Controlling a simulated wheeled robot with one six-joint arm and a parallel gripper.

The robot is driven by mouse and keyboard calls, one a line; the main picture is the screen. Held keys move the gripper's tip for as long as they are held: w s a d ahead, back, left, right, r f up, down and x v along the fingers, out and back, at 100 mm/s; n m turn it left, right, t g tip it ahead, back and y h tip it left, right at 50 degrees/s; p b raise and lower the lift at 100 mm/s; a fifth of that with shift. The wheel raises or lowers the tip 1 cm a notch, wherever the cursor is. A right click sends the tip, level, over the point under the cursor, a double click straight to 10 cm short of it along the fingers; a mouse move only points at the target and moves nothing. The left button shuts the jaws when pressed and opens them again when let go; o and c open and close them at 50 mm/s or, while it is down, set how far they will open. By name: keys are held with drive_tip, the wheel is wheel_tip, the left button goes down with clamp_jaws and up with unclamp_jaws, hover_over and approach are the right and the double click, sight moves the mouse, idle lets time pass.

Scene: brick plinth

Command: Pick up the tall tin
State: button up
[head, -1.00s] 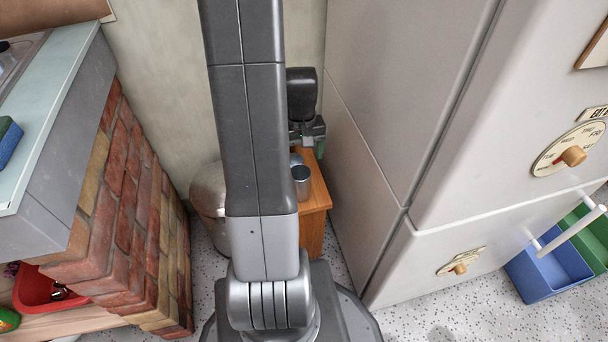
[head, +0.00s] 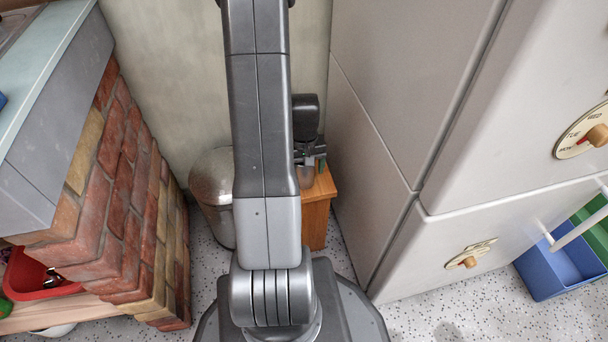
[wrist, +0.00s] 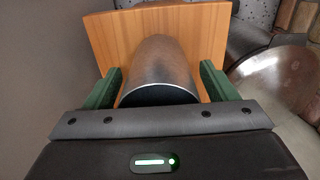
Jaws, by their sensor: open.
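The tall tin (wrist: 160,70) is a plain grey metal cylinder on a small wooden stand (wrist: 102,35). In the wrist view it lies between the two green fingers of my gripper (wrist: 160,84), with a small gap visible on each side. My gripper is open around its upper part. In the head view, only part of the tin (head: 304,178) shows below my gripper (head: 312,156); my arm and gripper hide the rest.
A rounded metal bin (head: 213,185) stands left of the wooden stand. A large pale cabinet (head: 385,150) rises close on the right. A brick plinth (head: 130,200) is at left. Blue and green bins (head: 548,272) sit at far right. Speckled floor lies between.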

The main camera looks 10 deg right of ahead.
drive_tip(key=c, duration=1.1)
